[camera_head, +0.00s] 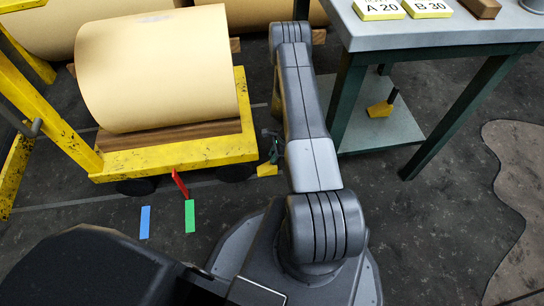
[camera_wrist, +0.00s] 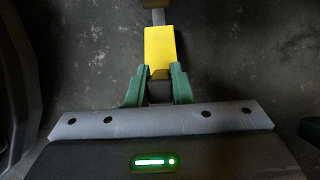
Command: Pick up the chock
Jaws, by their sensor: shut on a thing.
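The yellow chock (camera_wrist: 160,47) is straight ahead of my gripper (camera_wrist: 160,72) in the wrist view. The two green fingers are shut on its near end, and a grey bar-like part shows beyond its far end. In the head view the chock (camera_head: 267,170) is a small yellow piece beside the front right corner of the cart. My gripper (camera_head: 275,152) is just above it there, partly hidden by my arm. I cannot tell whether the chock touches the floor. A second yellow chock (camera_head: 380,109) with a dark upright handle sits on the table's lower shelf.
A yellow cart (camera_head: 175,157) bearing a large cream roll (camera_head: 155,70) stands close on the left. A grey-topped table (camera_head: 440,35) with green legs stands on the right. Blue (camera_head: 145,222) and green (camera_head: 190,216) strips mark the floor. Open floor lies at right.

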